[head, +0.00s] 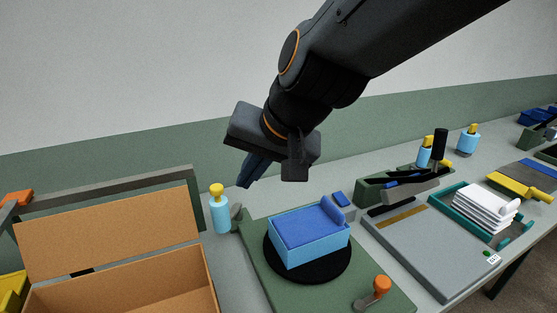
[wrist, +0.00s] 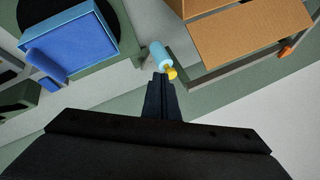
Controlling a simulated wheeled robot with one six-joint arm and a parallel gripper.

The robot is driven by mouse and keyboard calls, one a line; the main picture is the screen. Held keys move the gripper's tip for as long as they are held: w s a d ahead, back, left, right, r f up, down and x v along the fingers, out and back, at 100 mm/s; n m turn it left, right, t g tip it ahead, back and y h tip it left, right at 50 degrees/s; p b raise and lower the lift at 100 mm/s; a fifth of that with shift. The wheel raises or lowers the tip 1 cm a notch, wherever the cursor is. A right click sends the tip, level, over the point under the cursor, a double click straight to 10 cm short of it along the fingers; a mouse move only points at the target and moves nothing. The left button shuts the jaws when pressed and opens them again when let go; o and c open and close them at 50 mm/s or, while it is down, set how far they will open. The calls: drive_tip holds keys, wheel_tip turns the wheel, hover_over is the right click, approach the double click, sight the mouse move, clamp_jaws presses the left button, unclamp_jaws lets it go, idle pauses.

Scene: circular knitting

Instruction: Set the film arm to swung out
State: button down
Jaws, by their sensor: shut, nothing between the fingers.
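No part is clearly marked as the film arm. A short grey lever with an orange knob (head: 378,288) stands at the front right corner of a green base plate (head: 262,262). It may be the film arm, but I cannot tell. On the plate, a blue box (head: 313,240) sits on a round black turntable (head: 283,278). My gripper (head: 246,183) hangs above the back left of the plate, shut and empty, well away from the orange knob. In the wrist view its fingers (wrist: 161,80) are together, and the blue box (wrist: 75,40) shows at upper left.
An open cardboard box (head: 110,235) is at left.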

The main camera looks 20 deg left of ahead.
drive_tip(key=shift+s+v, duration=0.25)
drive_tip(key=shift+v, duration=1.15)
drive_tip(key=shift+a+f, duration=0.1)
